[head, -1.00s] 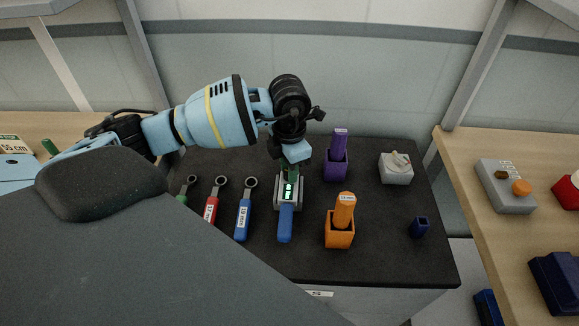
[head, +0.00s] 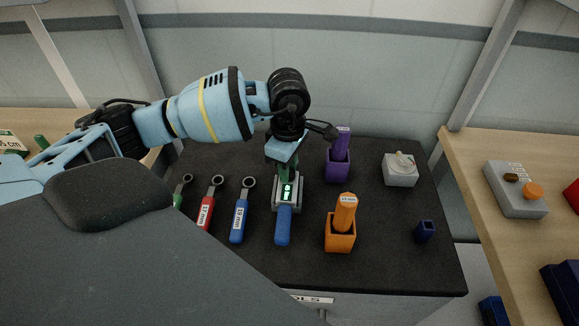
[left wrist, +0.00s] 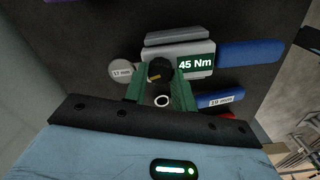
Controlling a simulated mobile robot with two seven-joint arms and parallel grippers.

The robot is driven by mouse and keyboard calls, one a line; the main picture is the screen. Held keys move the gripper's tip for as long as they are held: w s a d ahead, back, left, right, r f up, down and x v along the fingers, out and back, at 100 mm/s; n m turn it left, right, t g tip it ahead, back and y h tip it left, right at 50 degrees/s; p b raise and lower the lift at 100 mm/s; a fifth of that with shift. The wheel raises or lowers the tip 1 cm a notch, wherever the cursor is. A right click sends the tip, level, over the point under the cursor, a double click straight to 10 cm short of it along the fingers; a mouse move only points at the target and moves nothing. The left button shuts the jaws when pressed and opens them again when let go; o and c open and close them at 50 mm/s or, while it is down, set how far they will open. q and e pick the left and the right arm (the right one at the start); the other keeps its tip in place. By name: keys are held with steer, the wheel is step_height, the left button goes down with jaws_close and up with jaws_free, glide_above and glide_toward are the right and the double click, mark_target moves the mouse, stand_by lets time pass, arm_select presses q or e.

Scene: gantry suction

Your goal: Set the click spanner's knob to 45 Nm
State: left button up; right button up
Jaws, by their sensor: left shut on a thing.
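The click spanner (head: 283,228) lies in a grey cradle on the black mat, its blue handle toward me. Its lit display (left wrist: 195,64) reads 45 Nm in the left wrist view. The black knob (left wrist: 160,70) is beside the display, between the green fingers of my left gripper (left wrist: 161,88). The gripper is shut on the knob, pointing down in the head view (head: 285,175). The fingers hide part of the knob. A round grey end marked 17 mm (left wrist: 122,72) shows at the spanner's far side. My right gripper is not in view.
Ring spanners lie left of the cradle, including a red one (head: 206,210) and a blue one (head: 240,215). A purple holder (head: 338,168), an orange holder (head: 340,240), a grey knob box (head: 400,175) and a small blue cup (head: 424,232) stand right. The front-right mat is clear.

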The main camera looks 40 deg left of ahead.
arm_select(q)
steer(key=shift+m, duration=1.1)
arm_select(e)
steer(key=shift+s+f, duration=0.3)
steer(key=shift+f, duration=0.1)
arm_select(q)
steer(key=shift+b, duration=0.3)
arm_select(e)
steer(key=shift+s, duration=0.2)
arm_select(q)
steer(key=o, duration=1)
steer(key=shift+r, duration=3.95)
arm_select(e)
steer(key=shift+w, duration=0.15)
arm_select(q)
steer(key=shift+f, duration=0.1)
